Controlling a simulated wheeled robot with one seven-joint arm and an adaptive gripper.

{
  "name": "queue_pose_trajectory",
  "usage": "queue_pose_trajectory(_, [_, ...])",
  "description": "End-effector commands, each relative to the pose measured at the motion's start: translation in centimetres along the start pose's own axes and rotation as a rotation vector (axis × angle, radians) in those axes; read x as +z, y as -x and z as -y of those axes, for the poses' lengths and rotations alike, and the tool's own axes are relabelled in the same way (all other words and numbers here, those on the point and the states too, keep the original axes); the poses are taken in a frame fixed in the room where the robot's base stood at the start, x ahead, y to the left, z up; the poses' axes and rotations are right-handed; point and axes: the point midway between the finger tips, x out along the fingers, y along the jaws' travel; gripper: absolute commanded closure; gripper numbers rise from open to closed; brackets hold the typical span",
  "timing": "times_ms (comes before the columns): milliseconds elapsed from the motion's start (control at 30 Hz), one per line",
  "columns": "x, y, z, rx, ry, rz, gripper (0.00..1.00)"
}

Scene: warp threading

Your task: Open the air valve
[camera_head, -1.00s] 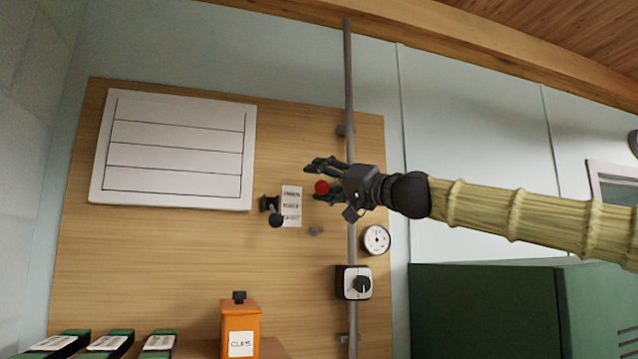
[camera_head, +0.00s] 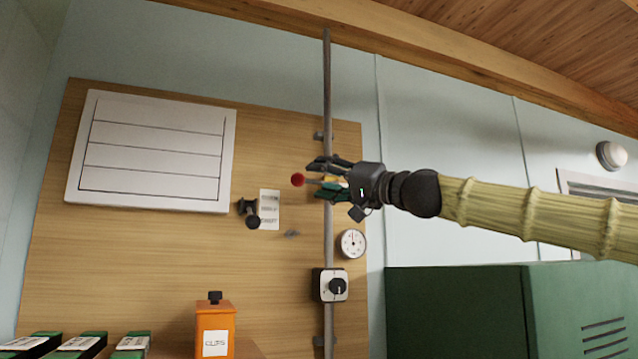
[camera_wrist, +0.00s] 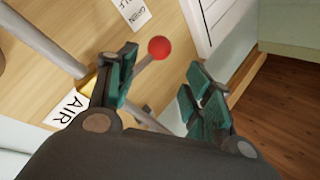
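The air valve sits on the vertical grey pipe (camera_head: 327,110). Its lever ends in a red ball knob (camera_head: 298,180) and points left, across the pipe. My gripper (camera_head: 315,180) is at the valve, its fingers open and the red ball beyond their tips. A bit of the yellow valve body (camera_head: 333,182) shows between the fingers. In the wrist view, the red knob (camera_wrist: 158,47) and its lever lie between the two green-padded fingers, closer to the left finger, which partly hides the lever. I cannot tell whether it touches. A white AIR label (camera_wrist: 66,116) is beside the valve.
A pressure gauge (camera_head: 353,243) and a box with a black rotary knob (camera_head: 331,286) are below the valve. A black hook-like fitting (camera_head: 250,213) and a paper notice (camera_head: 269,209) are to the left. A green cabinet (camera_head: 455,300) stands lower right.

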Motion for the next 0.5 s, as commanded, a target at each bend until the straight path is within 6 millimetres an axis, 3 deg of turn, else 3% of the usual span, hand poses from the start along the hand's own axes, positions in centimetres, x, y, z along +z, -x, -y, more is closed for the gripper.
queue_pose_trajectory(500, [-0.2,2.7,0.0,0.001,-0.001,0.001,0.49])
